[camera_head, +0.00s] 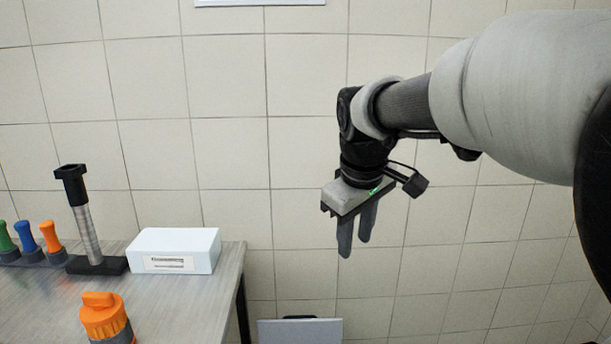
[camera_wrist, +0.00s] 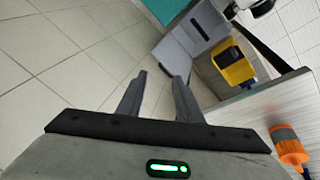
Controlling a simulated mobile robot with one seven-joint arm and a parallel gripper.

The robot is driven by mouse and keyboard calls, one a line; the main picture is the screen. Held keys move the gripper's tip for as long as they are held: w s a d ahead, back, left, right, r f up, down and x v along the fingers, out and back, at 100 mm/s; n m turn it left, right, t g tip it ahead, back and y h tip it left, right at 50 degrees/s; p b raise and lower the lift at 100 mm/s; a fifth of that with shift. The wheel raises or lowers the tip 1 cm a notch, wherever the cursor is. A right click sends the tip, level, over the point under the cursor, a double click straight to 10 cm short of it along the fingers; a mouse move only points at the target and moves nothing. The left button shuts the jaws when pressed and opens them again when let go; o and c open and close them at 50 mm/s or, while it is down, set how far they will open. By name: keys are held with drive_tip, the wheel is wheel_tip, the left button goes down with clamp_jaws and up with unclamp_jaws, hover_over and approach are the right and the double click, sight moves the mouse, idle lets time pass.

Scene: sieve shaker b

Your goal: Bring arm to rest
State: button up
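My gripper (camera_head: 356,246) hangs in the air with its fingers pointing down, to the right of the table (camera_head: 205,300) and in front of the tiled wall. My arm reaches in from the right edge of the head view. In the wrist view, the two fingers of my gripper (camera_wrist: 159,77) stand apart with a gap between them. Floor shows through this gap, and nothing is held. A green light shows on the gripper body in both views.
On the table stand a white labelled box (camera_head: 172,262), an orange-topped container (camera_head: 105,318), a dark stand with a metal column (camera_head: 88,235) and several coloured handles (camera_head: 28,238). The wrist view shows a yellow device (camera_wrist: 235,68) and open floor (camera_wrist: 75,50).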

drive_tip(key=s+d+f+m+t, duration=0.1)
drive_tip(key=s+d+f+m, duration=0.15)
drive_tip(key=s, duration=0.45)
drive_tip(key=s+d+f+m, duration=0.1)
drive_tip(key=s+m, duration=0.2)
drive_tip(key=s, duration=0.4)
drive_tip(key=s+d+f+m+t, duration=0.1)
drive_tip(key=s+m, duration=0.1)
drive_tip(key=s, duration=0.5)
wheel_tip(320, 180, up, 21)
drive_tip(key=p, duration=2.1)
drive_tip(key=shift+w+d, duration=0.2)
drive_tip(key=shift+w, duration=0.05)
